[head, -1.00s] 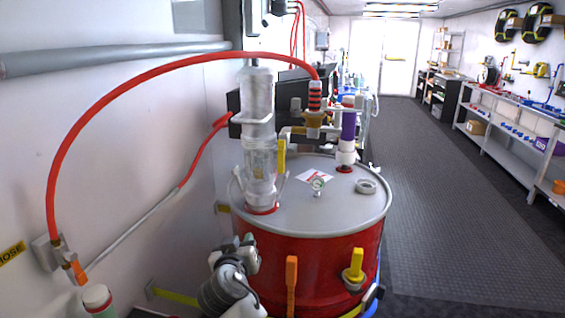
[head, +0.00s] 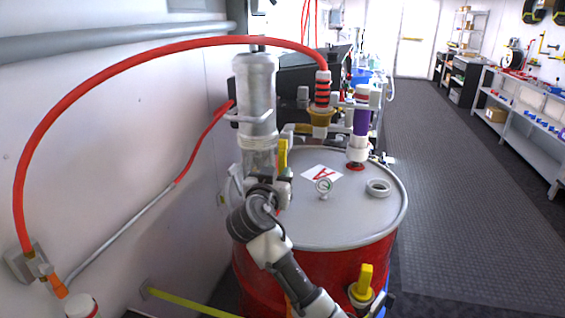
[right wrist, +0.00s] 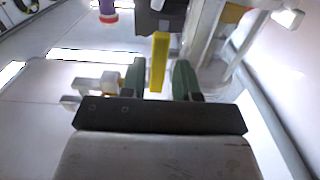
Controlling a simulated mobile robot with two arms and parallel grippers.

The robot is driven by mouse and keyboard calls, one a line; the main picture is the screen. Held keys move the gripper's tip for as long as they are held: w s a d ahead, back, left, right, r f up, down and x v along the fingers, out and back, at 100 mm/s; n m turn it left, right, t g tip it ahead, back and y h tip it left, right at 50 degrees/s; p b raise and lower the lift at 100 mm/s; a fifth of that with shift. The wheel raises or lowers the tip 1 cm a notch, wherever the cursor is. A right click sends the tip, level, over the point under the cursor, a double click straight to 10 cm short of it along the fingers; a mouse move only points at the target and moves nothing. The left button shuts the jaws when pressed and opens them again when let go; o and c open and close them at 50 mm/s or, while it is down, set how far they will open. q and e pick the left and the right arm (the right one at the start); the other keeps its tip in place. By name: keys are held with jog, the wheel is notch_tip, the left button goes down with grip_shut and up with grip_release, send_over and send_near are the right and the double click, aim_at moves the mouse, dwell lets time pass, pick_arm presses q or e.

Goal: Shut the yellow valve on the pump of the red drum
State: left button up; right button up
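The red drum (head: 330,268) with its grey lid stands ahead of me in the head view. The clear pump (head: 257,100) rises from the left of the lid. The yellow valve (head: 283,155) is an upright handle at the pump's right side, its lower part close behind my gripper. My right gripper (head: 277,180) is at the valve, its fingers mostly hidden in the head view. In the right wrist view, the yellow handle (right wrist: 158,62) shows between two open green fingers, with a gap on each side. My left gripper is not in view.
A red hose (head: 150,62) arches from the wall to a brass fitting (head: 320,115) near the pump. A gauge (head: 324,186), a ring (head: 378,188) and a purple-sleeved pipe (head: 361,125) are on the lid. Another yellow handle (head: 363,283) is on the drum's front. The floor (head: 460,180) at right is clear.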

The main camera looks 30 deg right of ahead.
aim_at(282, 168)
jog(key=x, duration=0.3)
jog(key=shift+w+d+p, duration=0.3)
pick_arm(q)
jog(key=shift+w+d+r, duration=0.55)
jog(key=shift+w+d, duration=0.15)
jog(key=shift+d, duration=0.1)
pick_arm(e)
jog(key=shift+w+d, duration=0.2)
jog(key=shift+d, duration=0.05)
jog(key=shift+c, duration=0.5)
grip_shut()
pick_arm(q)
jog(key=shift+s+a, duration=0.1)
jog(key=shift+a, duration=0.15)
